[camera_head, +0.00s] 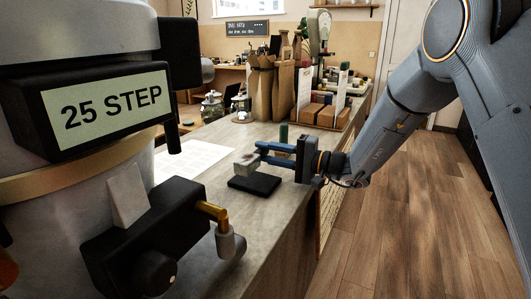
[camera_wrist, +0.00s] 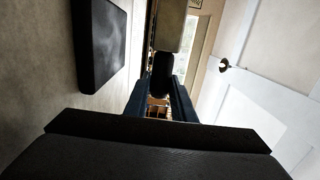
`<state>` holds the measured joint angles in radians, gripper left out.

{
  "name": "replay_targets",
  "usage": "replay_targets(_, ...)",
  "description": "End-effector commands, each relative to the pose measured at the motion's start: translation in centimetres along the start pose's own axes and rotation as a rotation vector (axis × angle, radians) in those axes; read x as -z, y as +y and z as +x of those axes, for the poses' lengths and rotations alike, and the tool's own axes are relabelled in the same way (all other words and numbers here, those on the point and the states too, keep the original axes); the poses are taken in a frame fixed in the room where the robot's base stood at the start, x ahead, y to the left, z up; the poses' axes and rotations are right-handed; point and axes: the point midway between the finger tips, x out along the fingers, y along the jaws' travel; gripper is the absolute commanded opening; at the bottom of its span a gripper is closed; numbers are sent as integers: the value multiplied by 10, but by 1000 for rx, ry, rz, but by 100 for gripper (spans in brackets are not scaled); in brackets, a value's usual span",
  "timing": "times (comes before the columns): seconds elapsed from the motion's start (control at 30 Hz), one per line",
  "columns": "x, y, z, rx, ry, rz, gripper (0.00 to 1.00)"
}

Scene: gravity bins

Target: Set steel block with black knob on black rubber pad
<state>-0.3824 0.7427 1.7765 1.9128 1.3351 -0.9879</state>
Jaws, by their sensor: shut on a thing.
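The steel block (camera_head: 245,164) is a pale metal block, held in the air at the tips of my gripper. It also shows in the wrist view (camera_wrist: 171,24), with its black knob (camera_wrist: 161,72) between the fingers. My gripper (camera_head: 262,154) has blue fingers and is shut on the knob; it also shows in the wrist view (camera_wrist: 161,92). The black rubber pad (camera_head: 255,185) lies flat on the counter below the block. In the wrist view the pad (camera_wrist: 102,42) stands left of the block with a clear gap between them.
A large machine with a "25 STEP" label (camera_head: 114,98) fills the left. A white sheet (camera_head: 195,158) lies on the counter (camera_head: 205,190). Paper bags (camera_head: 268,90), glass jars (camera_head: 212,106) and a box rack (camera_head: 325,112) stand farther back. The counter's right edge is close to the pad.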

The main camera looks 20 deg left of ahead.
Motion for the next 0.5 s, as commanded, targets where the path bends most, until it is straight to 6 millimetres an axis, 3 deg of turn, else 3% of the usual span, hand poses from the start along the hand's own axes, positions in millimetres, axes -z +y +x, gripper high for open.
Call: replay_targets(0.5,0,6,0,1,0,0,0)
